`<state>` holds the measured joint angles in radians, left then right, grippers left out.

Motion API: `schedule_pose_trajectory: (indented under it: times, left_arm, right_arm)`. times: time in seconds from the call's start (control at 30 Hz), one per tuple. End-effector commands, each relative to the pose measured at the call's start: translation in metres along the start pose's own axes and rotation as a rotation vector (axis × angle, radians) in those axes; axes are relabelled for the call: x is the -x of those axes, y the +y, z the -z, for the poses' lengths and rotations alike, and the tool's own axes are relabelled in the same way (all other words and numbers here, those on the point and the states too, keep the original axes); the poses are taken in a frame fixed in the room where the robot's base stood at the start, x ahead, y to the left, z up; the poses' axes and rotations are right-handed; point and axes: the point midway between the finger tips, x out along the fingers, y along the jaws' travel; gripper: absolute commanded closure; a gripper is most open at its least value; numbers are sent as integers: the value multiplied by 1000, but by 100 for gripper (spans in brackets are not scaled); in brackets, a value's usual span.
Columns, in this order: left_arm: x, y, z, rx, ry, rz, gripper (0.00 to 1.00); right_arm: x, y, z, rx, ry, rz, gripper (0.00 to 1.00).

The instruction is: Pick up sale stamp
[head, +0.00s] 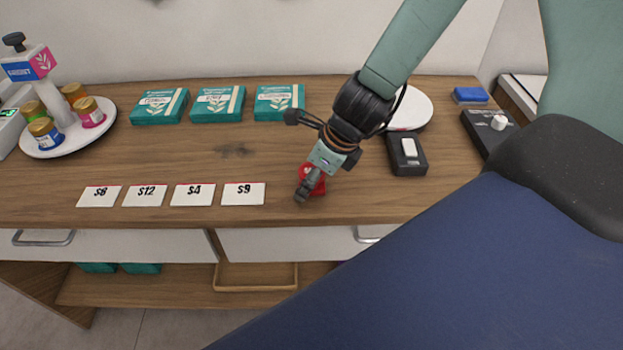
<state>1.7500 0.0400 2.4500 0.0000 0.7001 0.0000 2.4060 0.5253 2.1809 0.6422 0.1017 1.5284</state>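A small red object (320,185) lies on the wooden counter, right of the price cards. It has a pale mark on top and may be the sale stamp, but its shape is partly hidden by my gripper. My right gripper (306,190) comes down from the upper right, with its fingers over the red object's front left side. I cannot tell whether the fingers touch it or whether they are open or shut. My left gripper is not in view.
Price cards (170,195) lie in a row to the left. Three teal boxes (218,103) stand behind. A round white stand (45,148) with jars is far left. A black device (407,165) and a white disc (418,108) are right.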

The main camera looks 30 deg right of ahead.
Motion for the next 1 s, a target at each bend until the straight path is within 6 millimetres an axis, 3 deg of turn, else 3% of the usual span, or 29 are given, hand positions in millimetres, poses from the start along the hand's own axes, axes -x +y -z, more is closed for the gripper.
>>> schedule_pose_trajectory:
  times: [0.5, 1.0]
  left_arm:
    - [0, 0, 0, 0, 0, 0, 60]
    - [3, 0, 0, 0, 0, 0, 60]
  right_arm:
    - [0, 0, 0, -1, 0, 0, 85]
    - [2, 0, -1, 0, 1, 0, 85]
